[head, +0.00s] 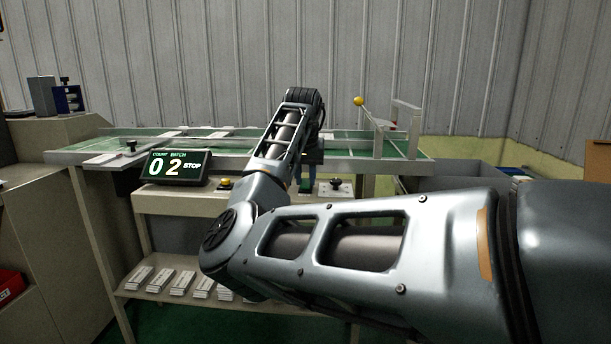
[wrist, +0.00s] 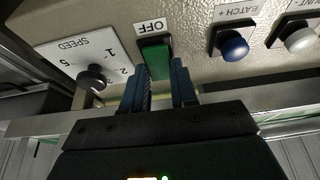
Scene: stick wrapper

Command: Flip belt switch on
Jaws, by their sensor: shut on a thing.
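The belt switch (wrist: 158,52), a green rocker in a dark frame with an OFF label, shows in the wrist view on a beige control panel. My gripper (wrist: 159,72) has its two blue fingers on either side of the rocker's lower part in that view, closed on it. In the head view my gripper (head: 310,160) is over the panel, mostly hidden by my arm.
Near the switch are a black speed knob (wrist: 92,78), a blue batch button (wrist: 233,46) and a white button (wrist: 299,38). The conveyor (head: 107,147) runs behind the panel. Several wrapped stacks (head: 182,283) lie on the lower shelf.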

